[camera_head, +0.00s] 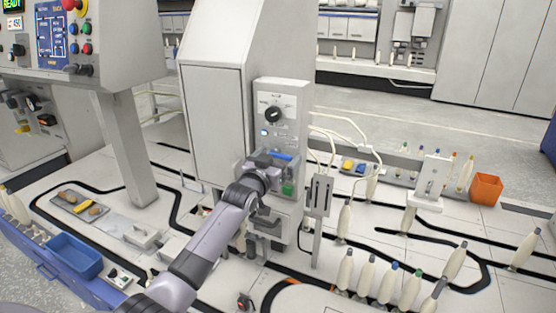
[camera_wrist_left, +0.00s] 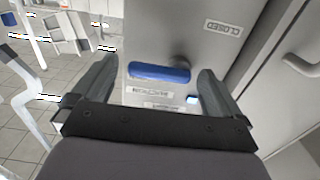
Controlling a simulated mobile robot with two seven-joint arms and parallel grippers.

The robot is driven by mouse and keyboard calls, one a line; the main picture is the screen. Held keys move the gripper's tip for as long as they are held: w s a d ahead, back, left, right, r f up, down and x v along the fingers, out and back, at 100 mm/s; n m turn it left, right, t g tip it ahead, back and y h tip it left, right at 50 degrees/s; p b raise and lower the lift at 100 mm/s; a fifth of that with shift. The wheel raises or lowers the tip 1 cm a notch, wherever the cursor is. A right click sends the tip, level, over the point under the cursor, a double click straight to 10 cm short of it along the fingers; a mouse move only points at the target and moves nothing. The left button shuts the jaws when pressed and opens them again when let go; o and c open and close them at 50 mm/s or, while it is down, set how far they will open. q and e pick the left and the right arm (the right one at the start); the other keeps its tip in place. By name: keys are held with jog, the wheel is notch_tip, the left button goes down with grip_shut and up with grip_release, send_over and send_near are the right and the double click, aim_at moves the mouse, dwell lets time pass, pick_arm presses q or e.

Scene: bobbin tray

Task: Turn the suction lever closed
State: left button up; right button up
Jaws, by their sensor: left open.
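The suction lever has a blue handle (camera_wrist_left: 160,72), which lies across the panel between my left gripper's fingers in the left wrist view. A suction label is below it and a "CLOSED" label (camera_wrist_left: 223,27) is up and to the right. My right gripper is not in view.
A black knob (camera_head: 273,114) sits above the lever and a green part (camera_head: 288,189) below it. White hoses (camera_head: 345,125) run off to the right. Bobbins stand on the table, with an orange bin (camera_head: 486,189) at right and a blue tray (camera_head: 75,257) at left.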

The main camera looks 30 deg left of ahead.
pick_arm(q)
jog(key=c, duration=1)
jog(key=shift+f, duration=0.1)
jog(key=shift+a+f+m, duration=0.3)
jog(key=shift+f+m, duration=0.15)
jog(key=shift+m, duration=2.5)
jog(key=shift+a+f+m, duration=0.35)
jog(key=shift+f+m, duration=0.1)
jog(key=shift+m, duration=2.55)
jog(key=shift+a+f+m, duration=0.3)
jog(key=shift+f+m, duration=0.15)
jog(key=shift+m, duration=2.5)
jog(key=shift+a, duration=0.1)
